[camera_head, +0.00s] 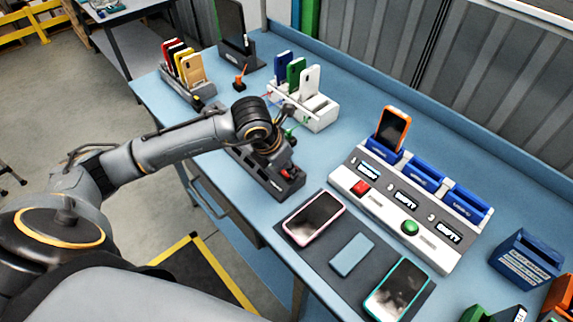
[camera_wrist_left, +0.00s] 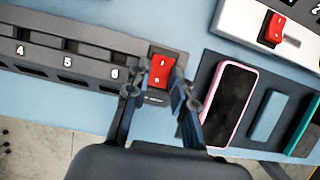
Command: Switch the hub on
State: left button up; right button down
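A dark grey hub (camera_head: 262,178) with a row of slots lies on the blue table; in the left wrist view, the hub (camera_wrist_left: 60,48) shows numbers 4, 5 and 6. A red rocker switch (camera_wrist_left: 160,71) sits at its right end, also visible in the head view (camera_head: 289,172). My left gripper (camera_wrist_left: 158,88) is open and empty, its fingertips low on either side of the switch; I cannot tell whether they touch it. A white station (camera_head: 405,205) numbered 1 to 3 has its own red switch (camera_head: 360,187) and a green button (camera_head: 410,228). My right gripper is not in view.
An orange phone (camera_head: 391,129) stands in the station's first blue cradle. A pink-edged phone (camera_head: 314,218), a blue block (camera_head: 351,254) and a teal-edged phone (camera_head: 399,288) lie on a dark mat. Phone racks stand behind my left arm. A blue box (camera_head: 525,262) is at the right.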

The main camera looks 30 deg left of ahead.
pick_arm(q)
grip_shut()
jog(key=shift+w+d+r+g, duration=0.1)
jog(key=shift+w+r+g, duration=0.1)
jog(key=shift+g, duration=0.2)
jog(key=shift+w+d+g+y+p, duration=0.1)
jog(key=shift+w+g+y+p, duration=0.25)
jog(key=shift+g, duration=0.55)
jog(key=shift+f+g+y, duration=0.15)
jog(key=shift+g+y, duration=0.2)
jog(key=shift+g, duration=0.35)
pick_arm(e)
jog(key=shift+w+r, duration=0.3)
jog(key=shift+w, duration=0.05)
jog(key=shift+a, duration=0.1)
pick_arm(q)
jog(key=o, duration=0.9)
grip_release()
notch_tip(320, 180, up, 12)
jog(key=shift+s, duration=0.1)
